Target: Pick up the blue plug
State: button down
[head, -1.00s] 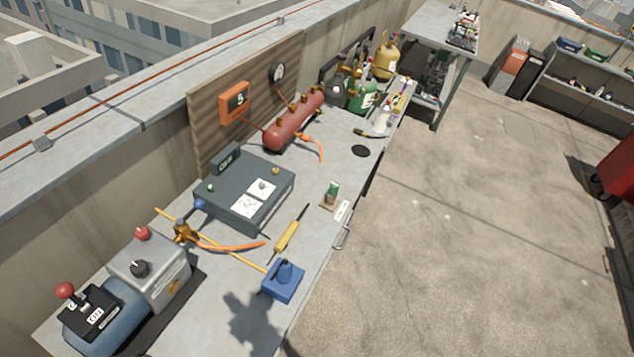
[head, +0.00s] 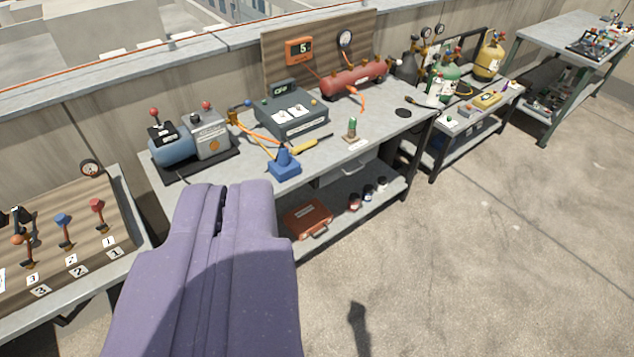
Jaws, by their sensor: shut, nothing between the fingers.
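The blue plug (head: 284,158) looks like a tapered blue piece on a square blue base. It stands upright near the front edge of the grey workbench (head: 355,158). I cannot tell whether its upper part and base are separate. My purple gripper (head: 221,188) is shut and empty, low in the picture. In the picture its fingertips are below and left of the plug, apart from it. It hides part of the bench's front and lower shelf.
A yellow-handled tool (head: 304,146) and a small green-topped item (head: 352,129) are near the plug. A dark control box (head: 291,115) and a grey-blue pump (head: 190,140) stand behind. A lever panel (head: 65,235) is at left. Open floor (head: 470,270) lies right.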

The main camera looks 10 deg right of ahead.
aim_at(283, 157)
jog(key=k+l, duration=0.1)
jog(key=i+z, duration=0.15)
jog(key=i, duration=0.45)
jog(key=i+z, duration=0.1)
jog(key=i, duration=0.5)
jog(key=i+z, duration=0.15)
jog(key=i, duration=0.45)
jog(key=i+j+z, duration=0.15)
jog(key=i, duration=0.4)
jog(key=i+j+z, duration=0.15)
jog(key=i, duration=0.45)
jog(key=j, duration=0.15)
